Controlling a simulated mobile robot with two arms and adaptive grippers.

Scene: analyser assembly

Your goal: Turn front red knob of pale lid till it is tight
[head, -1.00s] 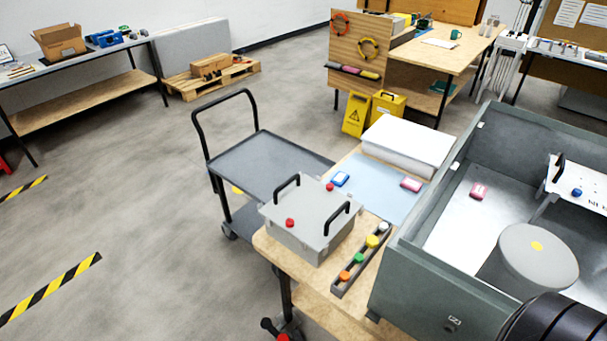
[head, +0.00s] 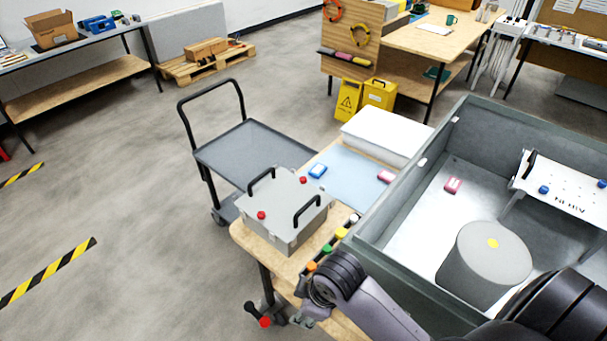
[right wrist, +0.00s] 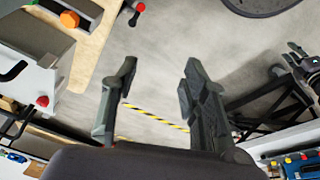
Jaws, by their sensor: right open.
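The pale lid (head: 283,197) covers a grey box at the corner of the wooden table and has two black handles. Its front red knob (head: 261,215) is on the near left part of the lid; a second red knob (head: 303,180) is at the far side. My right gripper (head: 290,318) is low in front of the table, nearer than the box and apart from it. My left gripper is out of view.
A strip with coloured caps, including a green cap (head: 327,249), lies right of the box, partly hidden by my right arm. A large grey crate (head: 392,262) stands at right. A dark trolley (head: 255,146) is behind the box. Open floor lies left.

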